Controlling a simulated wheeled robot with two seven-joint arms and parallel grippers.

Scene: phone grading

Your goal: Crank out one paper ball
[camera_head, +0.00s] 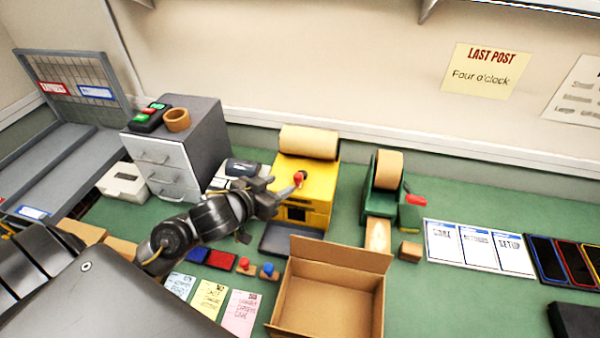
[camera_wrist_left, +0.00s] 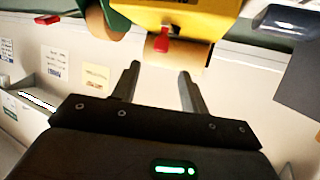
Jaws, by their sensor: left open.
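The yellow paper machine (camera_head: 312,196) stands on the green bench by the wall, with a brown paper roll (camera_head: 309,142) on top. Its red crank knob (camera_head: 299,177) is on the front, and a dark tray (camera_head: 291,240) lies below it. My left gripper (camera_head: 291,189) is right at the knob in the head view. In the left wrist view the open fingers (camera_wrist_left: 160,78) point at the yellow machine (camera_wrist_left: 185,15), and the red knob (camera_wrist_left: 167,48) shows beyond the tips, between them. Contact with the knob cannot be told. No paper ball is visible. My right gripper is out of view.
An open cardboard box (camera_head: 330,300) stands in front of the machine. A green dispenser (camera_head: 383,187) with a brown roll and red handle is to its right. A grey drawer cabinet (camera_head: 170,155) stands left. Cards, stamps and phones lie along the front and right.

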